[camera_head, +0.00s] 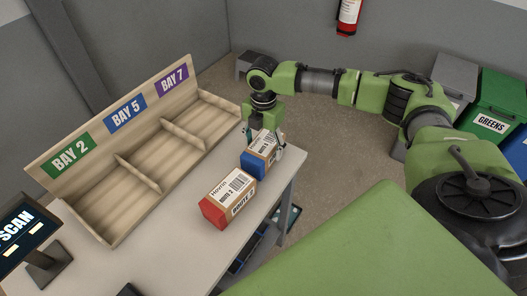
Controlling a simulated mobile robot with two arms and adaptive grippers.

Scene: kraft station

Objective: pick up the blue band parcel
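The blue band parcel (254,165) is a brown box with a white label and a blue end. It is at the right edge of the table, behind the red-ended parcel. My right gripper (264,146) points down over it from above, with one finger on each side. The fingers are apart with the parcel between them; I cannot tell whether they press on it. The parcel looks to rest on the tabletop, though its underside is hidden. My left gripper is not in view.
A red-ended parcel (229,197) stands just in front of the blue one on the table (180,248). A wooden sorter (137,201) with bays 2, 5 and 7 is at the left, its bays empty. A scan screen (21,228) stands front left. Bins (490,125) are at the far right.

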